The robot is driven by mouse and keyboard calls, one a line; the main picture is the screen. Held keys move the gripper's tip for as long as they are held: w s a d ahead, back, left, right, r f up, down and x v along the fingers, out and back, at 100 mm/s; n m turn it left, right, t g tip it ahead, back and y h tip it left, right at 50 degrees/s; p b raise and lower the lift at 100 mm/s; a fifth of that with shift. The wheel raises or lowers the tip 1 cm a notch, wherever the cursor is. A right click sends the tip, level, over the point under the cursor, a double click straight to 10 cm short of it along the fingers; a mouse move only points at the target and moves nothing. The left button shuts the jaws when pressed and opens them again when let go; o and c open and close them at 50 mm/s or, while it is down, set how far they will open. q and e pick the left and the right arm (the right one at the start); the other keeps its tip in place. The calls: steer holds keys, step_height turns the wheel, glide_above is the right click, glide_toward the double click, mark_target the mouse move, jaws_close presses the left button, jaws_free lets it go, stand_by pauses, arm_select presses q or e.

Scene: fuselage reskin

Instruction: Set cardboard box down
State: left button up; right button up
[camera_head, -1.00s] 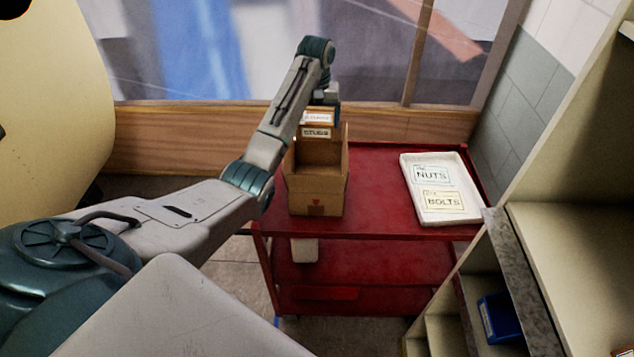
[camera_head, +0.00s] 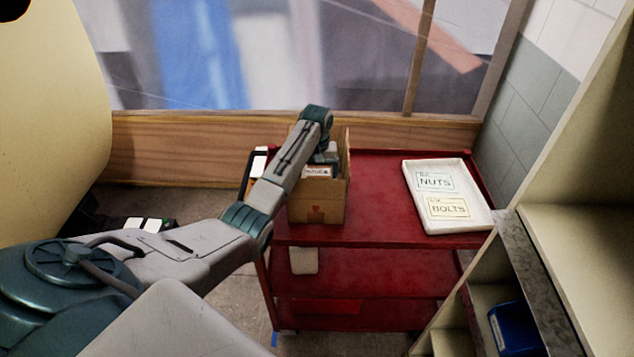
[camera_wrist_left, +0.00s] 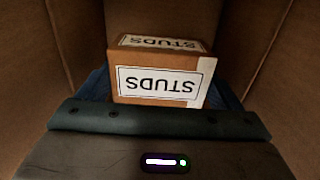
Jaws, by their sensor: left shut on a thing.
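A small cardboard box labelled STUDS (camera_wrist_left: 158,85) is between my left gripper's fingers in the left wrist view, its label upside down there. My left gripper (camera_head: 326,160) is shut on it and reaches down into a larger open cardboard box (camera_head: 318,211) on the red cart. Brown walls of the larger box surround the small box (camera_head: 318,172). Its underside is hidden, so I cannot tell whether it touches the floor of the larger box. My right gripper is not in view.
The red cart (camera_head: 385,225) has clear top space right of the larger box. A white tray (camera_head: 487,222) with NUTS and BOLTS labels lies at its right end. Shelving (camera_head: 580,215) with a blue bin (camera_head: 515,328) stands at the right. A wooden ledge (camera_head: 220,150) runs behind.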

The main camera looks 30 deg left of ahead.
mark_target(317, 172)
arm_select(q)
step_height(317, 172, down, 3)
steer(key=shift+f+p, duration=0.1)
steer(key=shift+p, duration=0.4)
steer(key=shift+f, duration=0.5)
steer(key=o, duration=1.3)
steer(key=shift+f, duration=0.15)
steer(key=shift+c, duration=0.2)
steer(key=shift+r, duration=0.55)
step_height(317, 172, up, 10)
steer(key=b, duration=0.4)
steer(key=shift+r, duration=0.65)
